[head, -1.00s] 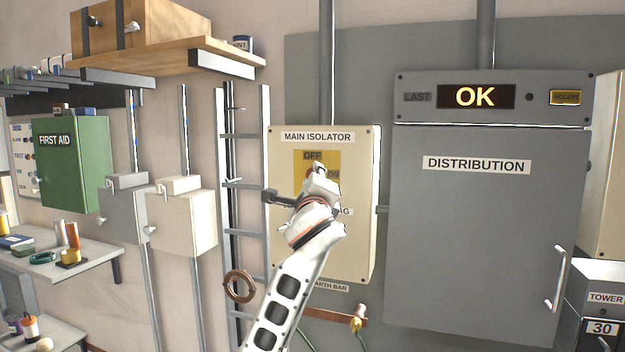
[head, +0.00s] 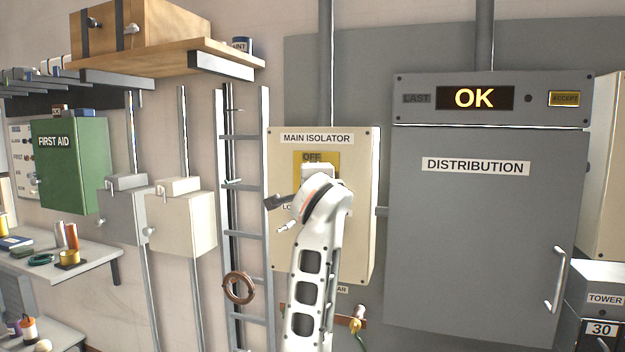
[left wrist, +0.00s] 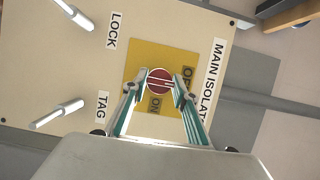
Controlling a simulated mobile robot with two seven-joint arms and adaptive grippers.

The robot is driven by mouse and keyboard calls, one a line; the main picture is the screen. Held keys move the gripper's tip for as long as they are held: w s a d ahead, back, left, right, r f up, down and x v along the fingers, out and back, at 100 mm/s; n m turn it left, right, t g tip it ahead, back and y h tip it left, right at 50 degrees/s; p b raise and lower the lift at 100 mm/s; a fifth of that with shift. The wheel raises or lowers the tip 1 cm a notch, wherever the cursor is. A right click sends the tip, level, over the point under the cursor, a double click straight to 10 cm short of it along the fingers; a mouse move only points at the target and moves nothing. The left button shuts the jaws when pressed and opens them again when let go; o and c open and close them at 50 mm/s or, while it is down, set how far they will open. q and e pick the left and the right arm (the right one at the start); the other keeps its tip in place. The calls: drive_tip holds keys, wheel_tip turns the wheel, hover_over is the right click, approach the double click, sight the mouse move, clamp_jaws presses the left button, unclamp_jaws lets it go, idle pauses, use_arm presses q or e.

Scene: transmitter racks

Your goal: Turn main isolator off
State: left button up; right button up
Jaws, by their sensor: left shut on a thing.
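The main isolator (head: 360,150) is a cream wall box with a yellow plate (head: 330,158) marked OFF at the top. In the left wrist view the plate (left wrist: 140,58) carries a round red knob (left wrist: 159,77), with ON below it in the picture and a partly covered OFF label to its right. A pale bar on the knob lies nearly along the picture's width, one end towards OFF. My left gripper (left wrist: 157,92) is shut on the knob, a finger on each side. In the head view my left gripper and arm hide the knob. My right gripper is not in view.
Two pegs, by the LOCK and TAG labels, stick out of the box: one peg (left wrist: 72,13) and another peg (left wrist: 58,113). A cable ladder (head: 243,200) is left of the box. A grey distribution cabinet (head: 480,230) reading OK stands to its right.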

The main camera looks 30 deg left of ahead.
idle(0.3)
use_arm(q)
drive_tip(key=o, duration=1.1)
drive_tip(key=v, duration=1.2)
